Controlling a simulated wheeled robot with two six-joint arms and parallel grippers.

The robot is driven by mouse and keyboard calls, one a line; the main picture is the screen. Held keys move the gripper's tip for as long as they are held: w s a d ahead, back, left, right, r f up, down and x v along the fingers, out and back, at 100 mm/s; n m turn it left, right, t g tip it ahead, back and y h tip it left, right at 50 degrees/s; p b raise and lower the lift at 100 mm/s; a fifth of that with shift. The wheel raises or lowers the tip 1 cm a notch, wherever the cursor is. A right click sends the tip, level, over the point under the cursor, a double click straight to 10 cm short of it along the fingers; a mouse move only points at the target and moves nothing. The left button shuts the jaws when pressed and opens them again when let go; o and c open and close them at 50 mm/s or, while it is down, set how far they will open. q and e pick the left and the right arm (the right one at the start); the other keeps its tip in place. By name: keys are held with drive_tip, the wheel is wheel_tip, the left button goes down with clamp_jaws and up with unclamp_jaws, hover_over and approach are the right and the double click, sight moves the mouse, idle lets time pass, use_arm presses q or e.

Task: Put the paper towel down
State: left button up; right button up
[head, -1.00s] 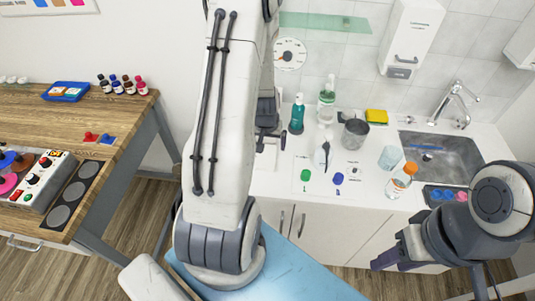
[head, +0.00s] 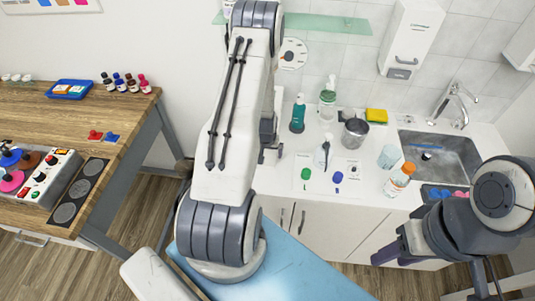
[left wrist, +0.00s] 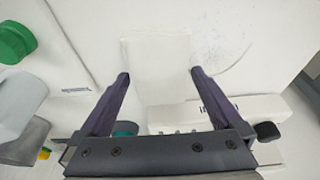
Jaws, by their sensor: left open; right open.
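A pale, flat square that looks like the paper towel (left wrist: 157,65) lies on a white surface in the left wrist view, just beyond and between my fingertips. In the head view I cannot make it out clearly. My left gripper (head: 268,157) is over the left part of the white counter, partly hidden by my arm. Its two dark fingers stand apart with nothing clasped between them in the left wrist view (left wrist: 157,80). My right gripper (head: 390,256) is open and empty in front of the counter's cabinets.
A white card (head: 317,186) with green and blue caps lies right of my left gripper. A teal bottle (head: 298,115), clear pump bottle (head: 327,103), metal cup (head: 354,134) and orange-capped bottle (head: 397,181) stand on the counter. The sink (head: 450,150) is at right.

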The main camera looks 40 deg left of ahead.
use_arm(q)
drive_tip(key=shift+w+f, duration=0.1)
drive_tip(key=shift+f, duration=0.25)
drive_tip(key=c, duration=1.2)
drive_tip(key=shift+r, duration=0.1)
